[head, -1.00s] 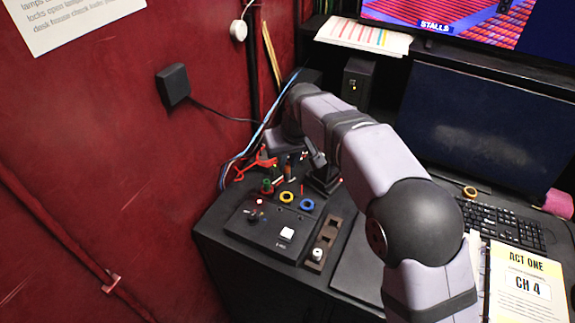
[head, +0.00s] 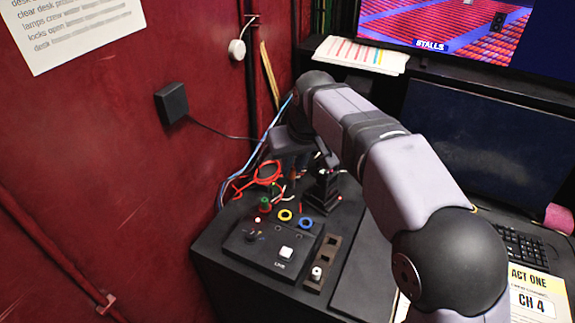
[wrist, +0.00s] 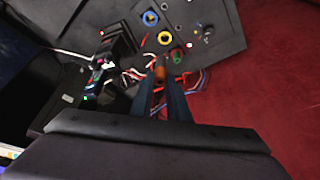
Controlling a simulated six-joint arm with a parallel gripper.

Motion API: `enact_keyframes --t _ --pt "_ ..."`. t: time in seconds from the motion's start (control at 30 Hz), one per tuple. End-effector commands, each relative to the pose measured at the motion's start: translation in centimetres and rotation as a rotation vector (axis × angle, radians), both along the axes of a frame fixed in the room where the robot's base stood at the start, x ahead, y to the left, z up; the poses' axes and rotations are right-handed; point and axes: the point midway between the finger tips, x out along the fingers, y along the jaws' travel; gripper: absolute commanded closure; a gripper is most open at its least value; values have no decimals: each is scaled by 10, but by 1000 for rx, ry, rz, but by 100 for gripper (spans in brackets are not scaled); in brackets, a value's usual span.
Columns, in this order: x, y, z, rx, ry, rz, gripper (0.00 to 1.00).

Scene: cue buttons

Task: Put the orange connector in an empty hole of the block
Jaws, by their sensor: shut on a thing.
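The orange connector (wrist: 159,76) is between the fingertips of my gripper (wrist: 160,84) in the wrist view, and the fingers are shut on it. In the head view my gripper (head: 292,170) is above the back of the desk, behind the control panel, beside the red cables. The block (head: 322,263) is a narrow brown strip to the right of the panel in the head view. Its far and middle holes look empty, and a whitish connector (head: 316,272) stands in its near hole. My gripper is behind the block and apart from it. I cannot make out the block in the wrist view.
The black control panel (head: 262,262) has a lit white button, a green-and-red post, a yellow ring (head: 285,215) and a blue ring (head: 305,223). Red cables (head: 268,172) lie behind it. A small black stand (head: 325,195) is right of my gripper. A red wall closes the left.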

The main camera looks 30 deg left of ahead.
Motion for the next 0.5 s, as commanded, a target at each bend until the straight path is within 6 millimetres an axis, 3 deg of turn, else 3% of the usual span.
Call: enact_keyframes --t 0.23,0.5 --pt "-21 -37 -11 -1 0 2 100" --pt "-48 -86 -51 -1 0 -79 100"
